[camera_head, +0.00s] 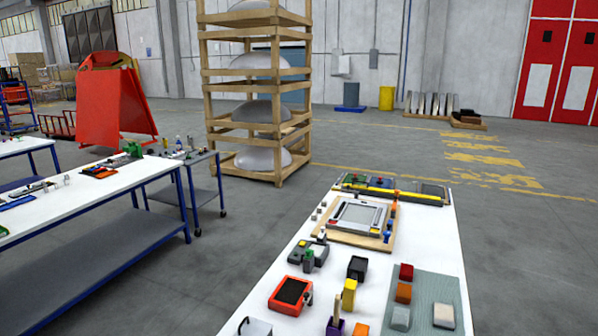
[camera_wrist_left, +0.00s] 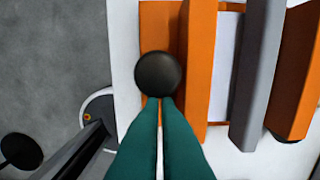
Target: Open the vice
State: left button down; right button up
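In the left wrist view, the vice seems to be the orange slab (camera_wrist_left: 198,70) with a grey bar (camera_wrist_left: 252,75) and a second orange piece (camera_wrist_left: 294,80) to its right. A round black knob (camera_wrist_left: 158,73) sits over the left orange part. My left gripper (camera_wrist_left: 165,101) has teal fingers close together, their tips right at the knob's lower edge. Whether a thin handle is between them is hidden. Another black knob (camera_wrist_left: 20,150) shows at the lower left. I cannot surely pick out the vice in the head view, and neither gripper shows there.
In the head view, a white table (camera_head: 320,262) carries a framed panel (camera_head: 356,216), a red box (camera_head: 291,295) and several blocks. A second long table (camera_head: 85,195) stands left. A wooden rack (camera_head: 216,100) stands behind. The floor at right is clear.

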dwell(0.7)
pick_arm(q)
jog(key=shift+d+r, duration=0.1)
jog(key=shift+r, duration=0.05)
jog(key=shift+d+r, duration=0.15)
jog(key=shift+r, duration=2.65)
